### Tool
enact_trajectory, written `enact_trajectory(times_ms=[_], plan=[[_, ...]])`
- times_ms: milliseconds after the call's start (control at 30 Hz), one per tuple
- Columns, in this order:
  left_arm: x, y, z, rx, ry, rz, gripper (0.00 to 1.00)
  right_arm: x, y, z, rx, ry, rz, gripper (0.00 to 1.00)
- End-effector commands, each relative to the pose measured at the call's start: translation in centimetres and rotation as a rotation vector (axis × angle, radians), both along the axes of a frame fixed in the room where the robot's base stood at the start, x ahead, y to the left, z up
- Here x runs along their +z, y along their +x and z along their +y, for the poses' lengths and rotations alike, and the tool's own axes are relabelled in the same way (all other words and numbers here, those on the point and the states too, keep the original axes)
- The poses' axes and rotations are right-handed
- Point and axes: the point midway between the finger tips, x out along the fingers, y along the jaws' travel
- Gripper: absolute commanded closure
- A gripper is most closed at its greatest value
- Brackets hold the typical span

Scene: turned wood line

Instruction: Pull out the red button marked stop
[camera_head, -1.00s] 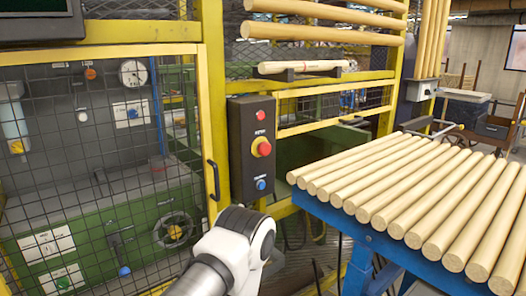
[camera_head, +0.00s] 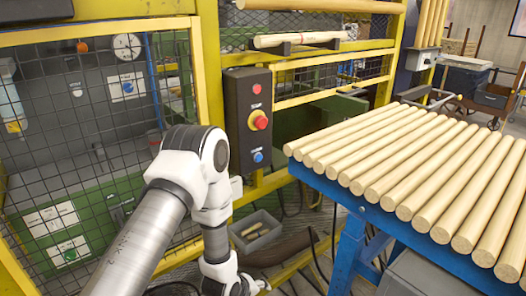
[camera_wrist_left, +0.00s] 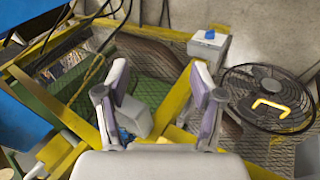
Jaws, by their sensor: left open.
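The red stop button (camera_head: 261,122) is a mushroom knob on a yellow collar, on the front of a dark control box (camera_head: 238,146) fixed to a yellow post. A small red lamp or button (camera_head: 257,90) is above it and a blue button (camera_head: 258,156) below it. My left arm reaches in from the lower left, its elbow beside the box's left edge and its wrist bent down below the box. My left gripper (camera_wrist_left: 160,98) is open and empty in the left wrist view, apart from the stop button. My right gripper is not in view.
A blue table (camera_head: 345,194) with several wooden rods is at right. A yellow-framed mesh guard (camera_head: 92,125) stands at left. A grey bin (camera_head: 273,229) is on the floor below the box. The left wrist view shows a round fan (camera_wrist_left: 268,98) and a grey box (camera_wrist_left: 207,45).

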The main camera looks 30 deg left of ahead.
Motion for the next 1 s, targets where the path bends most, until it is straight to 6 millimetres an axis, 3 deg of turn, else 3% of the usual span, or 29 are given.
enact_trajectory(times_ms=[33, 67, 100, 167, 200, 300, 400, 533, 900, 1000], plan=[[6.4, 4.7, 1.7, 0.082, -0.050, -0.118, 0.33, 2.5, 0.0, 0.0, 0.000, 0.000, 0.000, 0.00], [9.5, 7.1, 2.6, 0.124, -0.081, -0.185, 0.33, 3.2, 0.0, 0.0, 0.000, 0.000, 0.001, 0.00], [14.0, 10.0, 4.1, 0.172, -0.118, -0.272, 0.33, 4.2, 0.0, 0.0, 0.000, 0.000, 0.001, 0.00], [21.0, 13.6, 6.3, 0.223, -0.160, -0.401, 0.33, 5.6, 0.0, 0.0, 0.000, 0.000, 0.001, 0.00], [25.5, 15.4, 7.7, 0.243, -0.178, -0.480, 0.33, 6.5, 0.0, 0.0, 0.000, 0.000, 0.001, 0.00], [35.0, 17.7, 10.6, 0.285, -0.212, -0.634, 0.33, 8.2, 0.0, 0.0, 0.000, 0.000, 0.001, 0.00], [40.5, 18.0, 11.8, 0.308, -0.241, -0.712, 0.33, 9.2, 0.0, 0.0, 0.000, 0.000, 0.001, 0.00], [42.0, 18.5, 11.9, 0.307, -0.245, -0.738, 0.33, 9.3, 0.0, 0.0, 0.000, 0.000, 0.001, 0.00], [40.4, 24.7, 11.9, 0.304, -0.242, -0.736, 0.33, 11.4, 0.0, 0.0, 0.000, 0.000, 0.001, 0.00], [40.0, 25.5, 11.8, 0.305, -0.243, -0.735, 0.33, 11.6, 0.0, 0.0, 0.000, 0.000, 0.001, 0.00]])
